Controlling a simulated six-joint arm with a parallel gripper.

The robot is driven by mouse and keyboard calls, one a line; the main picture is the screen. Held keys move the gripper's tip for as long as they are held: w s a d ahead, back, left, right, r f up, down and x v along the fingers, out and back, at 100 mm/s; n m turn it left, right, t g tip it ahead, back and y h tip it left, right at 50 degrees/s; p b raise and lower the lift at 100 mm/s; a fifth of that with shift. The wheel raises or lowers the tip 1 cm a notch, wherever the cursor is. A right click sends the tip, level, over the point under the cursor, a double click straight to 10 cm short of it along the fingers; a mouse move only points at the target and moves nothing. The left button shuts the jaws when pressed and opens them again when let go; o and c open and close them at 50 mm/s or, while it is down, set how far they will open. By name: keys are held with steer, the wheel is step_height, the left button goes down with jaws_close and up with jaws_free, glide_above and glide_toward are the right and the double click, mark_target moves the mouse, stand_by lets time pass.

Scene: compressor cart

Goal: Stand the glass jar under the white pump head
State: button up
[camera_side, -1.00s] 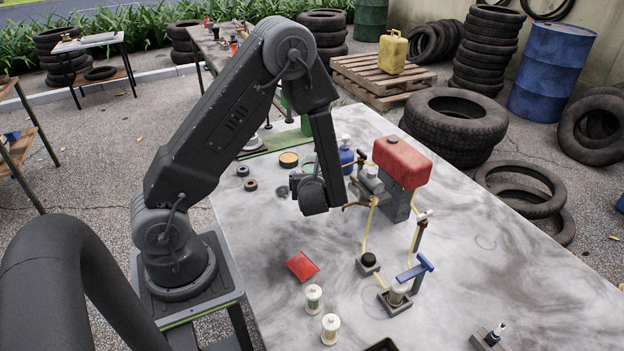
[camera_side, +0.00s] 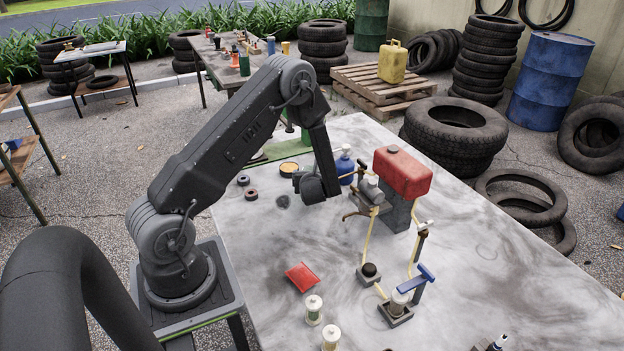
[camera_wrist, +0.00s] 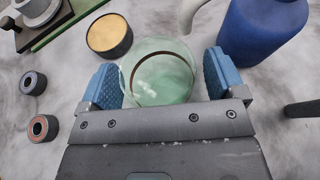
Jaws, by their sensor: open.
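The clear greenish glass jar (camera_wrist: 160,82) shows in the wrist view, seen from above. My gripper (camera_wrist: 160,88) is open, with one blue pad on each side of the jar; the left pad looks closer to it. The blue bottle (camera_wrist: 262,30) stands just right of the right pad, with part of its pale spout (camera_wrist: 288,8) at the top edge. In the side view the blue bottle (camera_side: 345,168) carries the white pump head (camera_side: 345,150). My wrist stands left of it, and the jar and my fingertips are hidden there.
A round yellow-topped tin (camera_wrist: 109,36) stands left of the jar, with two small dark rings (camera_wrist: 33,83) farther left. The red-tanked compressor (camera_side: 402,173) with yellow hoses stands right of the bottle. A red packet (camera_side: 302,277) lies nearer the front.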

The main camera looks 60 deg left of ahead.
steer(key=c, duration=1)
steer(key=o, duration=1)
steer(key=v, duration=1.3)
steer(key=shift+s+d, duration=0.2)
steer(key=shift+d, duration=0.15)
